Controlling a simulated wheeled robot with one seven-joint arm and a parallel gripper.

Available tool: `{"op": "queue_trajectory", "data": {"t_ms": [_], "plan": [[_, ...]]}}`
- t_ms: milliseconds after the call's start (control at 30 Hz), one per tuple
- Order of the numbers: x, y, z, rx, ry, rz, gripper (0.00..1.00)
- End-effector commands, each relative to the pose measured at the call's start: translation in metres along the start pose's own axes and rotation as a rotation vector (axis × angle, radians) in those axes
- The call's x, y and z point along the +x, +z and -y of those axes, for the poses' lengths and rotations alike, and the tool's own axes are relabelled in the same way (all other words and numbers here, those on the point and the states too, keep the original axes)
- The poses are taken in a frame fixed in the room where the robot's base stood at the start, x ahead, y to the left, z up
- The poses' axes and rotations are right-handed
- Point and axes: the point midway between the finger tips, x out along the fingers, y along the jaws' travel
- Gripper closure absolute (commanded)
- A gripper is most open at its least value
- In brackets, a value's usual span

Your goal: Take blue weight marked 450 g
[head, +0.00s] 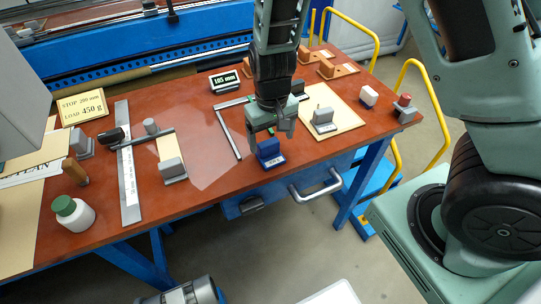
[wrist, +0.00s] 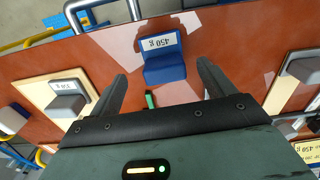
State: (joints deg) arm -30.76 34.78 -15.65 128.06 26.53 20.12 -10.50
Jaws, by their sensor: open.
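The blue weight (head: 269,152) stands on the red-brown table near its front edge in the head view. In the wrist view the blue weight (wrist: 164,68) shows a white label reading 450 g, upside down. My gripper (head: 270,135) is right above and behind the weight in the head view. In the wrist view my gripper (wrist: 163,82) is open, with one finger to each side of the weight's near end and gaps between. The jaws hold nothing.
A grey weight (head: 323,120) sits on a beige board to the right. Another grey block (head: 172,170) lies to the left near a steel ruler (head: 128,170). A sign (head: 82,107) reads stop 280 mm, load 450 g. A display (head: 224,81) reads 105 mm. A drawer handle (head: 316,185) juts out below the table edge.

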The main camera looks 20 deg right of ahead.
Motion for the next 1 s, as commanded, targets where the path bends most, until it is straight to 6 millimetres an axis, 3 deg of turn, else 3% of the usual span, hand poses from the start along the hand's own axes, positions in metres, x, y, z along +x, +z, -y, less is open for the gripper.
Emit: {"op": "queue_trajectory", "data": {"t_ms": [400, 700, 767, 933, 1000], "plan": [[0.046, 0.002, 0.004, 0.001, 0.000, 0.003, 0.18], [0.051, 0.002, 0.004, -0.001, -0.001, 0.000, 0.18], [0.051, 0.002, 0.004, -0.001, -0.001, 0.000, 0.32], [0.051, 0.002, 0.004, -0.001, -0.001, 0.000, 0.79], [0.050, 0.002, 0.004, -0.001, -0.001, -0.001, 0.81]]}}
